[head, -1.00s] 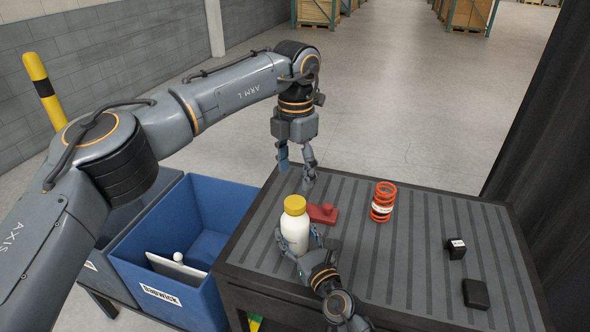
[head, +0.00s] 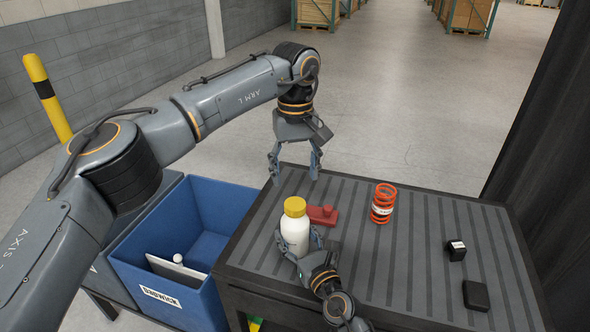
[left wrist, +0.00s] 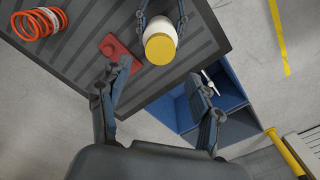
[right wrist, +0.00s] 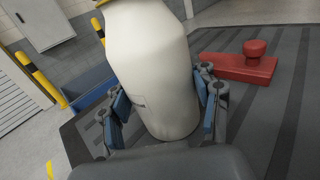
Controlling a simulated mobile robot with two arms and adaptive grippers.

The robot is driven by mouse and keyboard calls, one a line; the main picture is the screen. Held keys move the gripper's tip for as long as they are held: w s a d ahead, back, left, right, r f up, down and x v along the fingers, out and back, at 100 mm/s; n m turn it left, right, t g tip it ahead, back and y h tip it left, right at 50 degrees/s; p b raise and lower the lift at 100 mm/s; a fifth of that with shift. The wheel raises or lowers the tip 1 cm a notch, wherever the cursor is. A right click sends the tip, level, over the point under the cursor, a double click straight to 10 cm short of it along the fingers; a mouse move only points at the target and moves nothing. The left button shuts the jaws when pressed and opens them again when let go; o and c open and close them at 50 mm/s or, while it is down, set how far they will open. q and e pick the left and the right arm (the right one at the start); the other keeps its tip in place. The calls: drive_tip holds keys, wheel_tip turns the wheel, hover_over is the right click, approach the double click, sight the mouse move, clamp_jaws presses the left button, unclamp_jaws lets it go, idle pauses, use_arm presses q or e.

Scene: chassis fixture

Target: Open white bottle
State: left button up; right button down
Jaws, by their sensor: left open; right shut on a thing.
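The white bottle (head: 295,234) stands upright at the left side of the dark ribbed table. Its yellow cap (head: 295,206) is on top and also shows in the left wrist view (left wrist: 160,48). My right gripper (head: 300,248) is shut on the bottle's body, one finger on each side; the right wrist view shows the white body (right wrist: 152,75) between the fingers. My left gripper (head: 294,178) is open and empty, pointing down above the table's far edge, behind and higher than the cap. In the left wrist view nothing is between its fingers (left wrist: 160,78).
A red part with a knob (head: 322,215) lies just right of the bottle. An orange coil spring (head: 382,203) stands further right. Two black blocks (head: 456,250) (head: 476,294) lie at the table's right. A blue bin (head: 140,273) stands left of the table (head: 420,232).

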sight(295, 203)
use_arm(q)
drive_tip(key=m, duration=0.5)
drive_tip(key=shift+m, duration=0.4)
drive_tip(key=shift+f+m, duration=0.15)
drive_tip(key=shift+m, duration=0.25)
wheel_tip(295, 203, down, 8)
drive_tip(key=shift+r, duration=0.15)
